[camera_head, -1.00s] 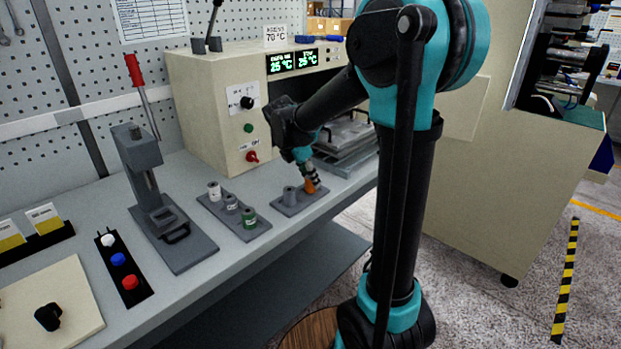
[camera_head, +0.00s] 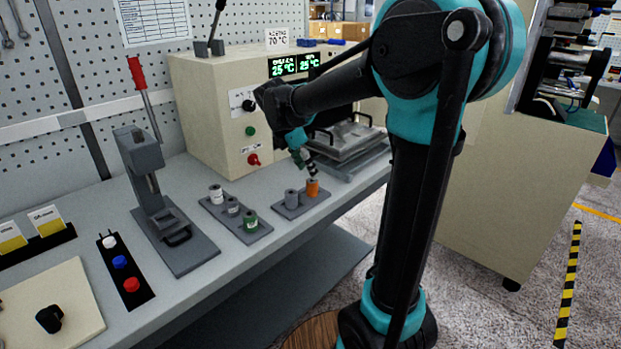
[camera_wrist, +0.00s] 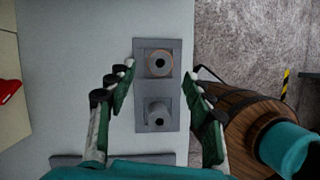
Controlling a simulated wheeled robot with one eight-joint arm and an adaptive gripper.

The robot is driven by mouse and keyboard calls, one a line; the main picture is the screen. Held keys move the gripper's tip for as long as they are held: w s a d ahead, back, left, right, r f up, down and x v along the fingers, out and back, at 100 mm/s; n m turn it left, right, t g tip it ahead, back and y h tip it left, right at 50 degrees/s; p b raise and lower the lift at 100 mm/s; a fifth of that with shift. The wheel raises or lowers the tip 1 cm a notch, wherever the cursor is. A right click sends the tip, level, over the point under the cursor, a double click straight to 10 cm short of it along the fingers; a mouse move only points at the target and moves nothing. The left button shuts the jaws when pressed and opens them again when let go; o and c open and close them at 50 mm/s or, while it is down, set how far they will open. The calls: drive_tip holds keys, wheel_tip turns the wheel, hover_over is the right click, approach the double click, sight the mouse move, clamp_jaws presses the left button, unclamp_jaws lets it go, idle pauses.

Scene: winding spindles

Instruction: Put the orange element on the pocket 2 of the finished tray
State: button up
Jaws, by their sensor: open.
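The orange element (camera_head: 312,187) stands upright on the small grey two-place tray (camera_head: 302,206), at its right end in the head view. In the wrist view, the orange element (camera_wrist: 159,64) is at the upper place, seen from above with a dark hole. No pocket numbers are readable.
A heater box (camera_head: 215,105) and a metal plate device (camera_head: 350,145) stand behind. The bench edge is close in front.

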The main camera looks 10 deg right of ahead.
drive_tip(key=v, duration=0.6)
drive_tip(key=s+d+f+m+t+y, duration=0.1)
drive_tip(key=s+d+f+m, duration=0.3)
drive_tip(key=s+f+m, duration=0.6)
drive_tip(key=s+d+f+m+t+y, duration=0.1)
drive_tip(key=s+d+f+m+y, duration=0.2)
drive_tip(key=s+f+m, duration=0.7)
wheel_tip(320, 180, down, 2)
drive_tip(key=d+m, duration=0.1)
drive_tip(key=m, duration=0.2)
drive_tip(key=shift+f, duration=0.25)
drive_tip(key=shift+d, duration=0.15)
drive_tip(key=shift+c, duration=0.5)
